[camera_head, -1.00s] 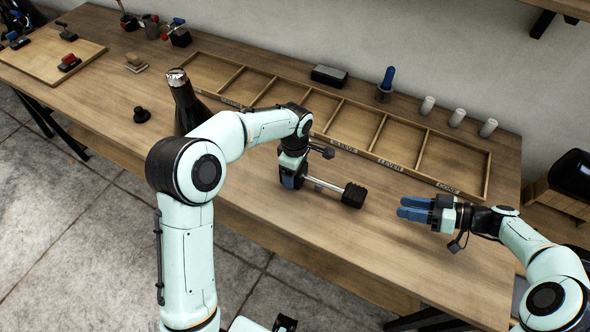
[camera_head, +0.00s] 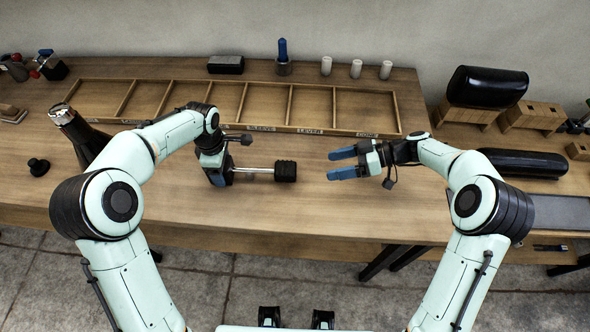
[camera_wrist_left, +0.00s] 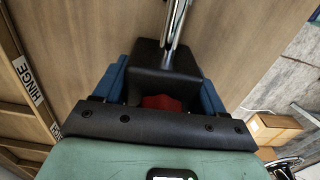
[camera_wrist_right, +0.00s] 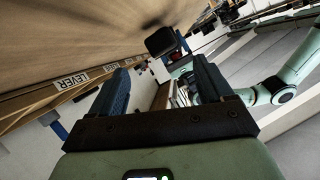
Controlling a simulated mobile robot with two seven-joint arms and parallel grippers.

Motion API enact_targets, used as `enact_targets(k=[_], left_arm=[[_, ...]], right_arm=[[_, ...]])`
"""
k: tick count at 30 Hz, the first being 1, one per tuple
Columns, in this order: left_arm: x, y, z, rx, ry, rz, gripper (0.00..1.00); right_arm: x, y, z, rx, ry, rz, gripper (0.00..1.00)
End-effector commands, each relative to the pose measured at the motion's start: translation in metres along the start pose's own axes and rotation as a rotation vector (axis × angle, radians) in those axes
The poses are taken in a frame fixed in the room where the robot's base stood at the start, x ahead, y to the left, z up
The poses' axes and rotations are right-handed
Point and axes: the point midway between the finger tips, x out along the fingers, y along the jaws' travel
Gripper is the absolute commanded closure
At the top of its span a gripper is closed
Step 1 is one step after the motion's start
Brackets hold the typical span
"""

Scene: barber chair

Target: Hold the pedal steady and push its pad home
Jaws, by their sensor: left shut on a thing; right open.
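The pedal lies low over the bench, with a chrome rod (camera_head: 254,170) running left to right and a black ribbed pad (camera_head: 285,171) at its right end. My left gripper (camera_head: 217,172) is shut on the black block at the pedal's left end. In the left wrist view that block (camera_wrist_left: 165,75) sits between the blue fingers, with a red patch near the palm. My right gripper (camera_head: 332,164) is open and empty, right of the pad and apart from it, fingers pointing left. The right wrist view shows the pad (camera_wrist_right: 160,40) beyond the fingertips. Whether the pad is fully seated cannot be told.
A divided wooden tray (camera_head: 270,128) with labels lies behind the pedal. A dark bottle (camera_head: 80,134) and a black knob (camera_head: 38,166) stand at left. White cylinders (camera_head: 356,69) stand at the back. Bare bench surrounds the pad.

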Motion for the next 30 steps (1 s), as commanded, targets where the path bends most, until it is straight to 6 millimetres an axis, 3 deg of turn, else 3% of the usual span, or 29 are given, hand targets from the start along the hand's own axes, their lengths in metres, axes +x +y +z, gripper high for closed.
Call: enact_targets(k=[6,12,17,30], left_arm=[[-0.001,0.001,0.0,0.0,0.0,0.003,0.86],[-0.001,0.001,0.0,0.0,0.0,0.003,0.86],[-0.001,0.001,0.0,0.0,-0.001,0.003,0.86],[-0.001,0.001,0.0,0.0,-0.001,0.003,0.86]], right_arm=[[0.012,-0.019,-0.034,-0.195,-0.237,0.051,0.19],[0.014,-0.026,-0.055,-0.338,-0.381,0.116,0.19],[0.028,-0.023,-0.052,-0.356,-0.4,0.123,0.19],[0.104,-0.008,-0.022,-0.354,-0.398,0.122,0.19]])
